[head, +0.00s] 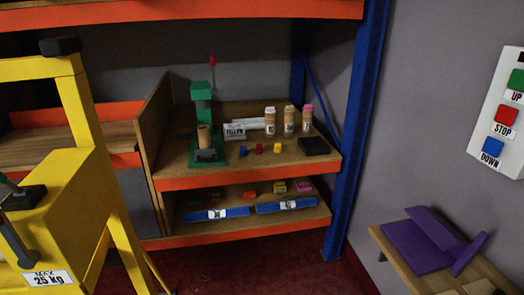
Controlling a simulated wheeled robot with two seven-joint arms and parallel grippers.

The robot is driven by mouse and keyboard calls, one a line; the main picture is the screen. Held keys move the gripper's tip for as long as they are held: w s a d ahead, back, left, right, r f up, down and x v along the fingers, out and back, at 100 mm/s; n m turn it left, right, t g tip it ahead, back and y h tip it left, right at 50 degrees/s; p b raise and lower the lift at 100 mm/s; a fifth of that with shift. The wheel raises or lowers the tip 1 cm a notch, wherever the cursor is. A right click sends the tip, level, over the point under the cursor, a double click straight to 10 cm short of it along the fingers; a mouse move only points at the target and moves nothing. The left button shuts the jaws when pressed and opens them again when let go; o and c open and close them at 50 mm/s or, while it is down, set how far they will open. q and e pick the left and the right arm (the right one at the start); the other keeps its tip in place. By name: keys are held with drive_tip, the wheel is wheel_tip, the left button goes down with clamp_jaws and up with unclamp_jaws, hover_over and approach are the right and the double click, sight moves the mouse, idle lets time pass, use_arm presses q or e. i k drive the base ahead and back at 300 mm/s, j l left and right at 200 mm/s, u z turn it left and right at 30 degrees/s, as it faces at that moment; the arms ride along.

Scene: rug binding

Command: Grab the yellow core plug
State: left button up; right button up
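A small yellow plug (277,148) lies on the upper shelf board in the head view. It sits at the right end of a short row with a blue plug (243,151) and a red plug (259,148). The plugs are small, so their exact shape is hard to tell. Neither of my grippers shows in this view.
A green press (202,110) stands left of the plugs, with a white box labelled YELLOW (234,132) beside it. Several capped bottles (289,121) stand behind, and a black pad (314,146) lies to the right. A yellow hoist frame (70,205) fills the left.

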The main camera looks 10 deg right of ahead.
sight(277, 148)
drive_tip(key=i+l+u, duration=0.4)
drive_tip(key=i+l, duration=0.15)
drive_tip(key=i, duration=0.25)
drive_tip(key=i+l+u, duration=0.35)
drive_tip(key=i+l, duration=0.35)
drive_tip(key=l, duration=0.15)
